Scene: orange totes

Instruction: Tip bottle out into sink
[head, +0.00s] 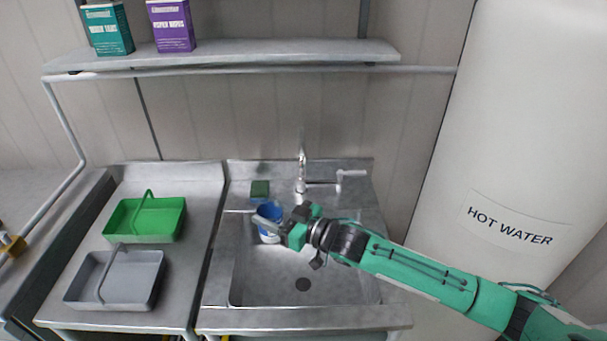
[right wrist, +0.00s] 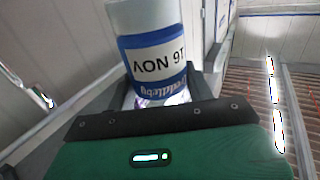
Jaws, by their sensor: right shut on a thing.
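My right gripper (head: 276,222) is shut on a bottle (head: 269,238) over the back left part of the steel sink (head: 335,289). In the head view the bottle shows a blue part above a whitish part, and the gripper hides some of it. In the right wrist view the bottle (right wrist: 154,57) stands between the fingers of the right gripper (right wrist: 165,92). Its blue and white label reads "16 NOV" upside down in that picture. No liquid is seen leaving it; its mouth cannot be made out. My left gripper is not in view.
A tap (head: 301,172) stands behind the basin, with a green sponge (head: 260,189) to its left. A green tray (head: 145,220) and a grey tray (head: 116,280) stand on the left counter. A hot water tank (head: 510,130) is at right. The basin's front is clear.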

